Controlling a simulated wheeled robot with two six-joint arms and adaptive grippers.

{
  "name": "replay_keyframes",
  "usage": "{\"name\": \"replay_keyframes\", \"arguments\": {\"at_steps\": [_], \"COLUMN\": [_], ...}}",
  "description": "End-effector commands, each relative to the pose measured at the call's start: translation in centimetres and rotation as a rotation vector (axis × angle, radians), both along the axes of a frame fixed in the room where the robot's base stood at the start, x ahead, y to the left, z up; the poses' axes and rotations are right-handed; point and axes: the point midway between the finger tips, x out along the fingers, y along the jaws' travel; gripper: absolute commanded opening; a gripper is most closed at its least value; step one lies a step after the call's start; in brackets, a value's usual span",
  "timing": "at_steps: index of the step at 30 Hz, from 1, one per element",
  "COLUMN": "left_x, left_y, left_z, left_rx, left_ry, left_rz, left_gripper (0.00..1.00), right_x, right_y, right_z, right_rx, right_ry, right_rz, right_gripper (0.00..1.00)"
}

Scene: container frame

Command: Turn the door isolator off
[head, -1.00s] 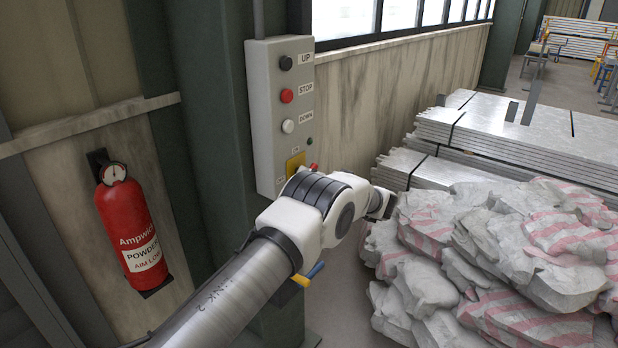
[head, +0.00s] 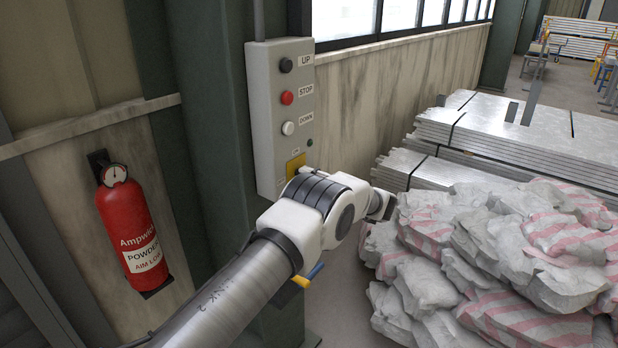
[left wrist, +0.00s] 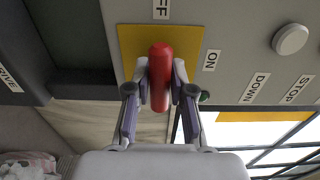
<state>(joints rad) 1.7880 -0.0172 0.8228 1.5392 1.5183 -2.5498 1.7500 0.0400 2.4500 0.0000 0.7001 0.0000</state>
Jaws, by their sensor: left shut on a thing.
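The isolator's red handle (left wrist: 160,58) stands out from a yellow plate (left wrist: 193,38) in the left wrist view. My left gripper (left wrist: 160,82) has one finger on each side of the handle and is shut on it. The handle's long side runs up the picture toward the partly cut-off OFF label (left wrist: 161,8). The ON label (left wrist: 211,60) is at the right of the plate. In the head view, the yellow plate (head: 295,166) is low on the grey control box (head: 262,120). My wrist hides the handle and fingers there. My right gripper is out of view.
UP (head: 286,64), STOP (head: 287,97) and DOWN (head: 288,128) buttons are above the plate. A small green lamp (head: 310,143) is beside it. A fire extinguisher (head: 135,230) hangs left of my arm. Bags (head: 500,255) and metal sheets (head: 500,130) fill the right.

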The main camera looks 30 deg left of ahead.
Motion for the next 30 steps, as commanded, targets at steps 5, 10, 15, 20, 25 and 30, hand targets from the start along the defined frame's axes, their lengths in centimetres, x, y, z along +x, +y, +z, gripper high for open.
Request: {"name": "replay_keyframes", "arguments": {"at_steps": [5, 10, 15, 20, 25, 30], "left_x": [0.2, 0.2, 0.1, 0.1, 0.0, -0.2], "left_y": [0.0, 0.0, 0.0, 0.0, -1.1, -4.9], "left_z": [0.4, 0.4, 0.3, 0.2, 0.1, 0.1], "left_rx": [0.004, 0.004, 0.003, 0.002, 0.002, 0.002], "left_ry": [-0.003, -0.004, -0.003, -0.002, -0.001, -0.001], "left_rz": [-0.004, -0.004, -0.003, -0.002, -0.003, -0.006], "left_gripper": [0.00, 0.00, 0.47, 0.47, 0.47, 0.47], "right_x": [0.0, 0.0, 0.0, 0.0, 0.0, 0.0], "right_y": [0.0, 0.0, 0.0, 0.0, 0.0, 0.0], "right_z": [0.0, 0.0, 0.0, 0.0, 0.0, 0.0], "right_rx": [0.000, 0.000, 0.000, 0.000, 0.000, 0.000], "right_ry": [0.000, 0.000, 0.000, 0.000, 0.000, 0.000], "right_rz": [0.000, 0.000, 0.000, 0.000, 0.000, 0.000], "right_gripper": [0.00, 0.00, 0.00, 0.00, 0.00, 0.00]}}
